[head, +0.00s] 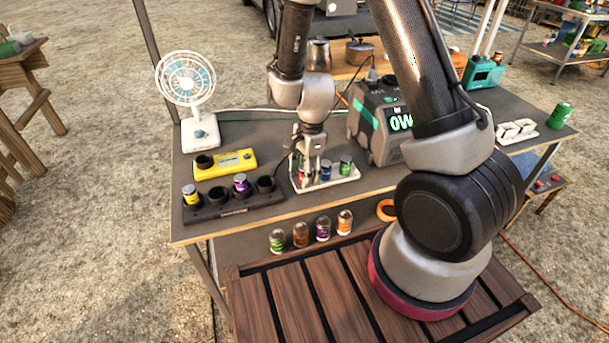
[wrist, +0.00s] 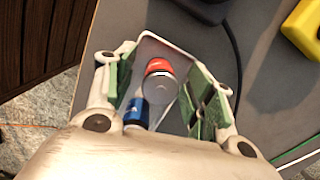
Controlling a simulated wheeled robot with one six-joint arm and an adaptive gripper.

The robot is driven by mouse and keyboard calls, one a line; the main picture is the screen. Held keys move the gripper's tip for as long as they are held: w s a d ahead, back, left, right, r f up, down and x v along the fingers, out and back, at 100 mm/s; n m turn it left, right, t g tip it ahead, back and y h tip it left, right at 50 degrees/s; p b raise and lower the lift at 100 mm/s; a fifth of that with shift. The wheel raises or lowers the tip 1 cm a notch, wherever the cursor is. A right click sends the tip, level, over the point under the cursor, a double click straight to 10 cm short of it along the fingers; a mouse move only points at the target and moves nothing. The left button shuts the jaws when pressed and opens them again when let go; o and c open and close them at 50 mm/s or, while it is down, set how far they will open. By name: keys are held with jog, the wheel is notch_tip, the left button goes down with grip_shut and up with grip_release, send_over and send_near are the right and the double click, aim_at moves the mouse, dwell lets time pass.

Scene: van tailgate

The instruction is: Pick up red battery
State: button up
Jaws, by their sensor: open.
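The red battery (wrist: 160,87) stands upright on a white tray (wrist: 148,43), between the open fingers of my gripper (wrist: 165,90) in the wrist view. The fingers have green pads and stay apart from the battery on both sides. A blue battery (wrist: 137,111) stands beside it. In the head view my gripper (head: 309,170) points down over the left end of the white tray (head: 350,175). There the red battery (head: 303,177) is mostly hidden by the fingers. The blue battery (head: 325,170) and a green battery (head: 346,166) stand to its right.
A black holder (head: 232,207) with yellow and purple batteries stands left of the tray, below a yellow device (head: 225,164). A white fan (head: 187,95) is behind. A grey-green power station (head: 377,122) stands close right. Several cans (head: 322,229) stand in front, lower down.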

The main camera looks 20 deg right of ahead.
jog(key=shift+c, duration=0.2)
jog(key=c, duration=1.1)
jog(key=shift+c, duration=0.2)
jog(key=shift+r, duration=0.1)
notch_tip(320, 180, up, 10)
jog(key=shift+f, duration=0.1)
jog(key=a, duration=2.4)
jog(key=shift+a, duration=0.2)
